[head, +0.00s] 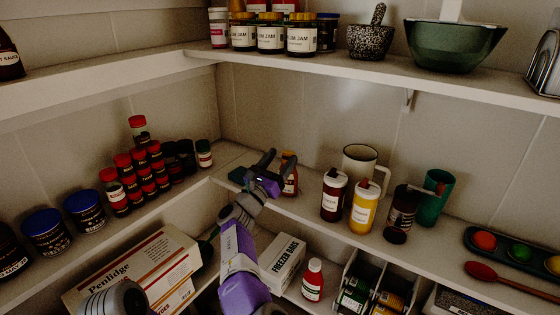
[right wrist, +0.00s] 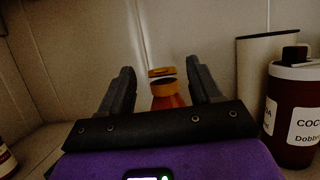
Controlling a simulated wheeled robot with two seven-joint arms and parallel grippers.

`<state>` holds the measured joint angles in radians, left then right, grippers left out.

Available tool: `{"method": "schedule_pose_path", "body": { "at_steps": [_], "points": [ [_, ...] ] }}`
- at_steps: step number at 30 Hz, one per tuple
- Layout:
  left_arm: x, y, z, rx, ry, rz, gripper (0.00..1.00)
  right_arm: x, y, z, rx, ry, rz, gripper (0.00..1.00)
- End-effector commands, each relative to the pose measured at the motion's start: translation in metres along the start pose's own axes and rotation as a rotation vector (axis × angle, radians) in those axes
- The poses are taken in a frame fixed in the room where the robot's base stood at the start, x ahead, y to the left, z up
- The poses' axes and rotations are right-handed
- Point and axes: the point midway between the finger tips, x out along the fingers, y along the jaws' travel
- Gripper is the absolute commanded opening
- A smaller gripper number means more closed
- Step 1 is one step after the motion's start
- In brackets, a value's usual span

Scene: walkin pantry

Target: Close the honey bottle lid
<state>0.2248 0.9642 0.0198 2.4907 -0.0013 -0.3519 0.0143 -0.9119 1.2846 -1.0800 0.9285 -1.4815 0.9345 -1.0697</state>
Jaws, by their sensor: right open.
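The honey bottle (head: 290,183) is a small amber bottle standing on the middle shelf near the corner, partly hidden behind my right gripper in the head view. In the right wrist view the bottle (right wrist: 168,101) shows its neck and orange cap, with the lid (right wrist: 161,72) raised above the dark top of the cap. My right gripper (head: 279,158) is open and empty in front of the bottle. Its two dark fingers (right wrist: 162,72) appear on either side of the cap in the wrist view; contact cannot be told. My left gripper is not in view.
A dark red cocoa bottle (head: 332,196), a cream mug (head: 359,160) and a yellow bottle (head: 364,208) stand right of the honey. Spice jars (head: 145,170) crowd the left shelf. The upper shelf edge (head: 330,70) runs above; a freezer bag box (head: 282,262) is below.

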Motion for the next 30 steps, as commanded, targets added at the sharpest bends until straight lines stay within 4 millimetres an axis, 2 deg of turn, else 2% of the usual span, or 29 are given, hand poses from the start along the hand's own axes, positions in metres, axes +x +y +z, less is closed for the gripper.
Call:
{"method": "schedule_pose_path", "body": {
  "at_steps": [12, 15, 26, 30],
  "points": [
    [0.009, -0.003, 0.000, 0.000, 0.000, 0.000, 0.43, -0.060, 0.001, 0.000, 0.000, 0.001, 0.002, 0.63],
    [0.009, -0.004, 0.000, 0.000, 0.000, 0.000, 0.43, -0.069, 0.000, 0.000, -0.001, 0.001, 0.001, 0.63],
    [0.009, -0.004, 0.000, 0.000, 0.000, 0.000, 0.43, -0.073, 0.000, 0.000, 0.000, 0.000, 0.000, 0.63],
    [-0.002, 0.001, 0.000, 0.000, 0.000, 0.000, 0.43, -0.069, -0.001, 0.001, -0.007, 0.002, -0.003, 0.63]
  ]
}}
